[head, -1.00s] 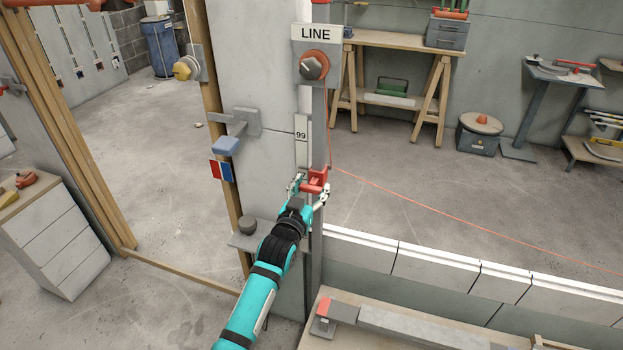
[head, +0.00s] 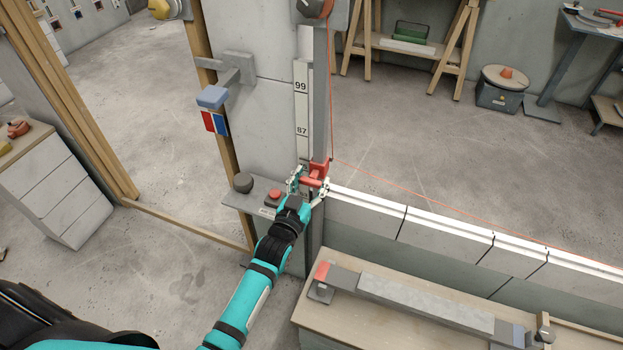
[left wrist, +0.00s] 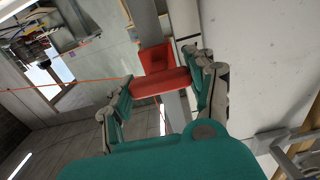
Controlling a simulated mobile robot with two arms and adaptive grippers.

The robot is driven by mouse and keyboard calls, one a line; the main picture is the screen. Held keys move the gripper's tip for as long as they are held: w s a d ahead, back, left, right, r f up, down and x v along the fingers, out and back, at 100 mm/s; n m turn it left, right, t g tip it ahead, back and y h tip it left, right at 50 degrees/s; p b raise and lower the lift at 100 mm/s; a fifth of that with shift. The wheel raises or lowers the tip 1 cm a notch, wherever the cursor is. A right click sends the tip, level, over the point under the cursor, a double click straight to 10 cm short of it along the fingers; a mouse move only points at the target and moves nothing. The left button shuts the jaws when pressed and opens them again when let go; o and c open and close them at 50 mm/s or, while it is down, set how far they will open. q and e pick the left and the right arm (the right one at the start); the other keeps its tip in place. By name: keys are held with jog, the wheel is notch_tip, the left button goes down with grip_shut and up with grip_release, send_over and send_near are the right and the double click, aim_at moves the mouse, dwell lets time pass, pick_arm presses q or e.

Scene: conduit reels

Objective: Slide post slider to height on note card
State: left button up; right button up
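The red post slider (head: 316,170) sits on the grey upright post, below the printed 87 on the white scale strip (head: 302,105). 99 is printed higher up. My left gripper (head: 310,186) is at the slider, with one finger on each side of its red handle. In the left wrist view the red handle (left wrist: 160,82) spans between the two fingers, which appear closed on its ends. A small pale card (head: 267,211) lies on the ledge beside my gripper; its writing is too small to read and partly hidden. My right gripper is not in view.
An orange line (head: 450,207) runs from the slider rightward along the block wall (head: 450,237). The ledge (head: 236,198) holds a dark knob (head: 243,182) and a red button (head: 275,195). A bench (head: 330,338) with a grey bar stands at front right.

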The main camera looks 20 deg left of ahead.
pick_arm(q)
jog(key=o, duration=0.4)
jog(key=shift+r, duration=0.1)
jog(key=shift+o, duration=0.3)
jog(key=shift+s, duration=0.55)
jog(key=s, duration=1.1)
jog(key=shift+a, duration=0.2)
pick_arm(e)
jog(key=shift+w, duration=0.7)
